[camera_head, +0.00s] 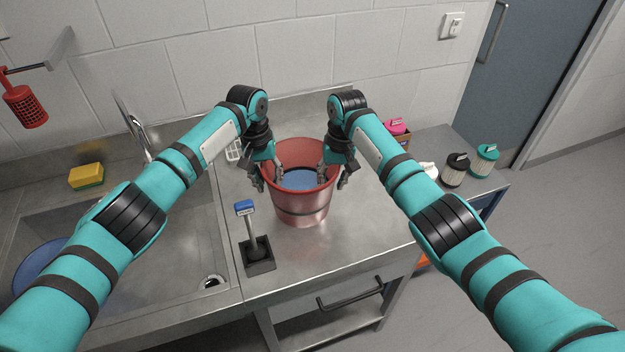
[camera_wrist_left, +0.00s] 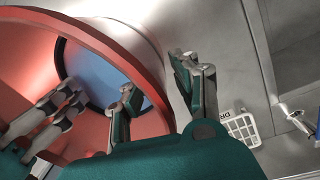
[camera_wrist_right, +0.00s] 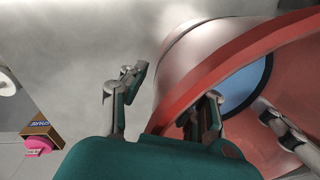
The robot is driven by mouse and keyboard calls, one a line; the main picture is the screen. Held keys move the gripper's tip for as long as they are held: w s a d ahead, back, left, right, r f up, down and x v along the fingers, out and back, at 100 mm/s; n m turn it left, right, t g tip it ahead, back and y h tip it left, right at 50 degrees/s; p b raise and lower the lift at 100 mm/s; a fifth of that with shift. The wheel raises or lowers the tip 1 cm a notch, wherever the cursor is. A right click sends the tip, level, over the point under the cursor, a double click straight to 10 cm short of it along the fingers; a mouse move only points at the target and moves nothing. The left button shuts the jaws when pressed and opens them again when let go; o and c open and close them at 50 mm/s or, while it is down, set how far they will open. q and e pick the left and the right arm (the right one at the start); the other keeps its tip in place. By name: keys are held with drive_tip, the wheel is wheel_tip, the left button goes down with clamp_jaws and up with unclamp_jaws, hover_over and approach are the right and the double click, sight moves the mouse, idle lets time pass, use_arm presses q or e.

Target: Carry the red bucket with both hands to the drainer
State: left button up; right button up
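The red bucket (camera_head: 303,212) stands upright on the metal counter and has a blue area inside. My left gripper (camera_head: 270,178) is at its left rim, one finger inside and one outside. In the left wrist view the fingers (camera_wrist_left: 158,78) are spread with the rim between them. My right gripper (camera_head: 333,177) straddles the right rim likewise; the right wrist view shows its fingers (camera_wrist_right: 170,95) apart. A white slotted piece (camera_head: 233,152) with partly hidden lettering "DR" (camera_wrist_left: 240,130) lies left of the bucket, possibly the drainer; my left arm partly covers it in the head view.
A sink (camera_head: 170,250) with a faucet (camera_head: 135,135) and yellow sponge (camera_head: 87,176) is at left. A blue-topped tool in a dark holder (camera_head: 258,256) stands in front of the bucket. Lidded containers (camera_head: 455,170) are at right. Counter right of the bucket is mostly clear.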

drive_tip(key=shift+r, duration=0.1)
use_arm(q)
wheel_tip(320, 180, up, 12)
drive_tip(key=a, duration=0.1)
use_arm(e)
wheel_tip(320, 180, up, 12)
drive_tip(key=d, duration=0.1)
idle(0.3)
use_arm(q)
drive_tip(key=shift+s+f, duration=0.1)
drive_tip(key=shift+f, duration=0.1)
use_arm(e)
drive_tip(key=shift+s+d+f, duration=0.1)
drive_tip(key=shift+f, duration=0.1)
